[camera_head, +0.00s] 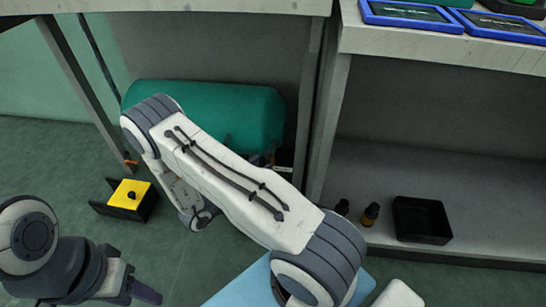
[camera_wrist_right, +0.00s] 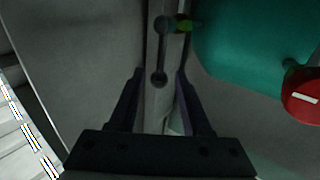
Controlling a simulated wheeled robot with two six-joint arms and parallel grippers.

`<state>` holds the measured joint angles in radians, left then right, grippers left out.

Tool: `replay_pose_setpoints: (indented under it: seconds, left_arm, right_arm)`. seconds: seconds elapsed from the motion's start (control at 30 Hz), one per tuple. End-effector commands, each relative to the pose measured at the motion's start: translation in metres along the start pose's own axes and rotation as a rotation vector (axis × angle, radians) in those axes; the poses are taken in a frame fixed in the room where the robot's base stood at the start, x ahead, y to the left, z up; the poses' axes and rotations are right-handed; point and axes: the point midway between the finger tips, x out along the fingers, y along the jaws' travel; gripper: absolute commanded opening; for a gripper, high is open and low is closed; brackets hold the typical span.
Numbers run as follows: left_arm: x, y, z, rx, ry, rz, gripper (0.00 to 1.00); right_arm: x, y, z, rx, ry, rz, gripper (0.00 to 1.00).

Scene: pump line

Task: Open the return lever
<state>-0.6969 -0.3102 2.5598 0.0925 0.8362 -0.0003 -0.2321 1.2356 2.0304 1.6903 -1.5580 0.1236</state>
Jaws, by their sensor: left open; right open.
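A dark lever (camera_wrist_right: 161,52) with rounded ends stands against a pale upright in the right wrist view. I take it to be the return lever. Its upper end meets a small green-yellow fitting (camera_wrist_right: 185,26); its lower end hangs down. My right gripper (camera_wrist_right: 158,72) is open, its fingers on either side of the lever's lower end; I cannot tell whether they touch it. In the head view my right arm hides this lever and most of the right gripper. My left gripper (camera_head: 138,287) is open and empty at the lower left, away from the bench.
A teal tank (camera_head: 225,105) lies under the bench; it also shows in the right wrist view (camera_wrist_right: 235,45), beside a red handwheel (camera_wrist_right: 304,100). A yellow-topped box (camera_head: 130,195) stands on the floor. A black tray (camera_head: 421,220) and small bottles (camera_head: 370,214) sit on the lower shelf.

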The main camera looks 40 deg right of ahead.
Motion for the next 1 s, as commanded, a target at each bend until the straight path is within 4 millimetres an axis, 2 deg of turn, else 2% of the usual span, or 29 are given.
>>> replay_pose_setpoints:
  seconds: [0.03,0.2,0.4,0.8,0.93,1.0]
  left_arm:
    - [0.009,-0.001,0.001,0.0,0.0,0.0,0.5]
    - [0.023,-0.002,0.001,0.0,0.0,0.0,0.5]
    - [0.033,-0.002,0.002,0.0,0.0,0.0,0.5]
    - [0.034,-0.003,0.002,0.0,0.0,0.0,0.5]
    - [0.034,-0.003,0.002,0.0,0.0,0.0,0.5]
    - [0.034,-0.003,0.002,0.0,0.0,0.0,0.5]
  right_arm:
    - [0.012,0.001,0.004,0.001,0.0,0.007,0.48]
    - [0.043,0.0,0.004,0.001,-0.001,0.004,0.48]
    - [0.068,-0.001,0.003,0.002,-0.001,0.0,0.48]
    - [0.074,-0.002,0.0,0.0,-0.002,-0.006,0.48]
    - [0.074,-0.002,0.0,0.0,-0.002,-0.006,0.0]
    - [0.074,-0.002,0.0,0.0,-0.001,-0.006,0.0]
